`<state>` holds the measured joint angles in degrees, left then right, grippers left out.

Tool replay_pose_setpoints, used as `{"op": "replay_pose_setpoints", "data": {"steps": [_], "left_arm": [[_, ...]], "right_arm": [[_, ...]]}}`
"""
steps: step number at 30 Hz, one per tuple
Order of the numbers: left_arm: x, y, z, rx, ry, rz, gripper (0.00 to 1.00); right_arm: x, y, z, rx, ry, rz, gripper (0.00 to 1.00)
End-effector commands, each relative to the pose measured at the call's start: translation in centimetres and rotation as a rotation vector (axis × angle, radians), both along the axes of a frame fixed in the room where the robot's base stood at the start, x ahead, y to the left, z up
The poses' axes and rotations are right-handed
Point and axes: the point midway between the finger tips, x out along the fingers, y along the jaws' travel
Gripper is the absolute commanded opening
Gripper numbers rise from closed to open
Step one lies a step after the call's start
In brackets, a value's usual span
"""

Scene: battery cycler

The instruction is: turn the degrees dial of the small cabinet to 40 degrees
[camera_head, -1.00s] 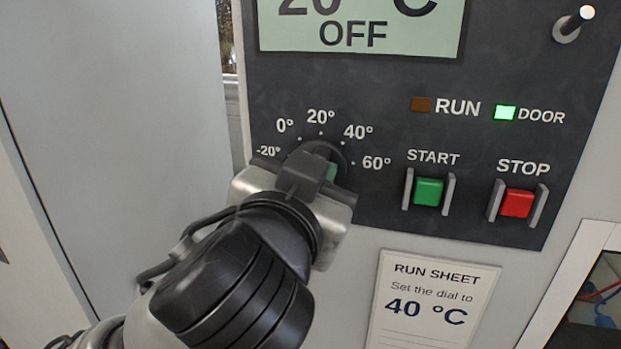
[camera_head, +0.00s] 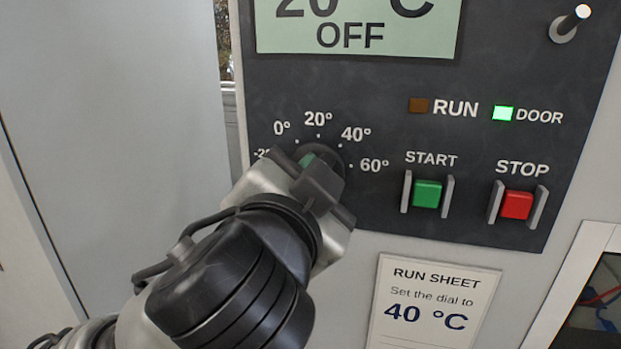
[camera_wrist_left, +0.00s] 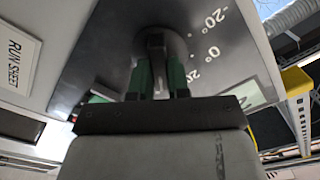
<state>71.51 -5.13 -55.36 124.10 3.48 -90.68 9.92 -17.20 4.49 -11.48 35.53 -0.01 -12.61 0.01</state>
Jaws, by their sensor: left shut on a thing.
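The degrees dial (camera_head: 331,157) is a dark round knob on the dark cabinet panel, ringed by marks from -20° to 60°. My left gripper (camera_head: 311,163) covers most of it in the head view, and the pointer is hidden there. In the left wrist view the green-padded fingers of the left gripper (camera_wrist_left: 157,78) are shut on the grip bar of the dial (camera_wrist_left: 155,42). The display (camera_head: 360,36) reads 20 °C and OFF. My right gripper is not in view.
The green START button (camera_head: 427,193) and red STOP button (camera_head: 517,205) sit between guards, right of the dial. The DOOR lamp (camera_head: 502,113) is lit green and the RUN lamp (camera_head: 418,105) is dark. A run sheet (camera_head: 430,304) below says to set the dial to 40 °C.

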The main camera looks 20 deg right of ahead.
Motion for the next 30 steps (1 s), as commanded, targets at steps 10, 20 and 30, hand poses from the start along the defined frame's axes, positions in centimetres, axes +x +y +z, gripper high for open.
{"op": "replay_pose_setpoints", "data": {"steps": [10,20,30], "left_arm": [[0.0,0.0,0.0,-0.002,-0.001,-0.001,0.43],[-0.3,0.2,-0.1,-0.003,-0.001,-0.002,0.43],[-5.4,3.5,-0.3,-0.006,-0.005,-0.007,0.43]], "right_arm": [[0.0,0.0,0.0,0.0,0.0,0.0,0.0],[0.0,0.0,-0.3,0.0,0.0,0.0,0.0],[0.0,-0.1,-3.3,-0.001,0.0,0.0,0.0]]}}
